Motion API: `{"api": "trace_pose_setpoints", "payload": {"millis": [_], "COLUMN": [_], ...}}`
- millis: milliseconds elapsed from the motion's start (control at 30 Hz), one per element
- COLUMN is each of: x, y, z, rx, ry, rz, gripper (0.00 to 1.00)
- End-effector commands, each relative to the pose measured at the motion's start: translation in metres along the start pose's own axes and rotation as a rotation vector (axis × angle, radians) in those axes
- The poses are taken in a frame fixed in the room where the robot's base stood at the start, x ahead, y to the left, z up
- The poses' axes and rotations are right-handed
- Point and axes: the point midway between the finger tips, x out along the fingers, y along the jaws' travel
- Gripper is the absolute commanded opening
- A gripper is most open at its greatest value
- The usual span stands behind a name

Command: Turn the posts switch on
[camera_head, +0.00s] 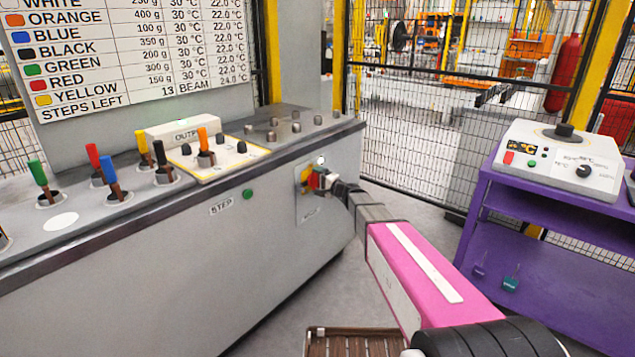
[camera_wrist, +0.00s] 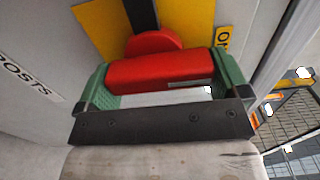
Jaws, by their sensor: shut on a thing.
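The posts switch has a red handle (camera_wrist: 155,70) on a yellow plate (camera_wrist: 100,28), in the wrist view. A dark bar runs up the plate behind the handle. A "POSTS" label (camera_wrist: 30,80) is on the grey panel to the left. My gripper (camera_wrist: 160,82) has its green-padded fingers at the two ends of the red handle and is shut on it. In the head view the switch's yellow plate (camera_head: 305,178) shows on the cabinet's right front, partly hidden by my gripper (camera_head: 323,180).
The grey cabinet (camera_head: 200,270) carries coloured levers, a white output box (camera_head: 185,133) and a green step button (camera_head: 247,194). A purple cart (camera_head: 540,270) with a white temperature unit (camera_head: 560,160) stands right. Mesh fencing (camera_head: 420,130) is behind. A slatted wooden piece (camera_head: 350,343) lies low in front.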

Motion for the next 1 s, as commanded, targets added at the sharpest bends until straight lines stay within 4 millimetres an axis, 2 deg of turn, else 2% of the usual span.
{"api": "trace_pose_setpoints", "payload": {"millis": [333,367,667,767,1000], "x": [-0.001,-0.001,-0.005,-0.015,-0.06], "y": [0.001,0.001,0.0,0.0,0.0], "z": [0.0,0.0,0.0,0.001,0.002], "rx": [0.011,0.012,0.008,0.007,0.008], "ry": [0.001,0.001,0.001,0.002,0.004], "rz": [0.001,0.001,0.001,0.001,0.001], "gripper": [0.51,1.0,1.0,1.0,1.0]}}
